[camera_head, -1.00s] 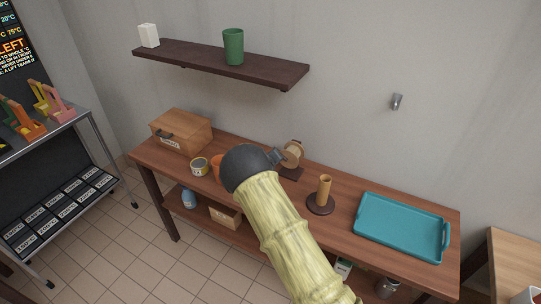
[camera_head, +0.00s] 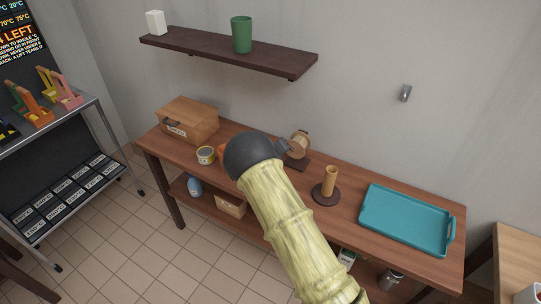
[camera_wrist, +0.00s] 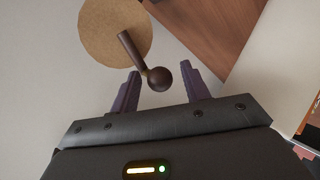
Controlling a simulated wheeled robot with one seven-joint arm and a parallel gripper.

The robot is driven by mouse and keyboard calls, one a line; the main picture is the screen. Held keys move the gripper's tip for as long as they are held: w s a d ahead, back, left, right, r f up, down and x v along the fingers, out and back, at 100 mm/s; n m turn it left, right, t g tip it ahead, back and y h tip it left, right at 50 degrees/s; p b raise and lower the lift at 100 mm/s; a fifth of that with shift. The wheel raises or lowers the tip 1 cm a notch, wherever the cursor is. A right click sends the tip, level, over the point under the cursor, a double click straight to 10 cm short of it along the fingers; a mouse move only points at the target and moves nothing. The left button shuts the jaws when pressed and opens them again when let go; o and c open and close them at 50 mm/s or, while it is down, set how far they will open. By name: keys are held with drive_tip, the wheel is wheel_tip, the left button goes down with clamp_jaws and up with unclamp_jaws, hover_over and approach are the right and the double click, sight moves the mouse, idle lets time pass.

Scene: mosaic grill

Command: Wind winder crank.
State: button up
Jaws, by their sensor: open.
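The winder (camera_head: 299,146) stands on the wooden bench near the wall, with a tan round disc on a dark base. In the wrist view its tan disc (camera_wrist: 112,30) carries a dark crank (camera_wrist: 133,50) that ends in a round knob (camera_wrist: 159,79). My gripper (camera_wrist: 161,82) is open, with the knob between its two purple fingers. Gaps show on both sides, so the fingers do not visibly grip it. In the head view my arm covers part of the bench, and the gripper is mostly hidden behind my dark wrist.
A brown post on a round base (camera_head: 328,188) and a teal tray (camera_head: 405,219) stand to the right on the bench. A wooden box (camera_head: 188,120) and a small tin (camera_head: 206,155) are on the left. A shelf (camera_head: 225,53) hangs above with a green cup (camera_head: 241,34).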

drive_tip(key=b+v, duration=0.1)
drive_tip(key=v, duration=1.5)
drive_tip(key=shift+r+b, duration=0.15)
drive_tip(key=shift+b, duration=0.2)
drive_tip(key=shift+s, duration=0.1)
drive_tip(key=shift+s+d, duration=0.1)
drive_tip(key=shift+d, duration=0.15)
drive_tip(key=c, duration=0.6)
drive_tip(key=s+d+g, duration=0.1)
drive_tip(key=s+d+m, duration=0.1)
drive_tip(key=d, duration=0.1)
drive_tip(key=s+d+m+g+y, duration=0.1)
drive_tip(key=shift+s+d+g, duration=0.1)
drive_tip(key=shift+d+g, duration=0.2)
clamp_jaws()
drive_tip(key=s+d+r+m+g, duration=0.1)
drive_tip(key=s+d, duration=0.3)
drive_tip(key=s, duration=0.4)
drive_tip(key=s+d+r+m+g+y, duration=0.1)
drive_tip(key=s+d+m+g, duration=0.1)
drive_tip(key=s, duration=0.6)
drive_tip(key=s+d+r+m+g, duration=0.1)
drive_tip(key=s+d+r+g, duration=0.1)
drive_tip(key=s+d, duration=0.3)
drive_tip(key=s+g, duration=0.1)
drive_tip(key=s, duration=0.2)
drive_tip(key=shift+d+m+g+y, duration=0.3)
drive_tip(key=shift+d+m+g, duration=0.1)
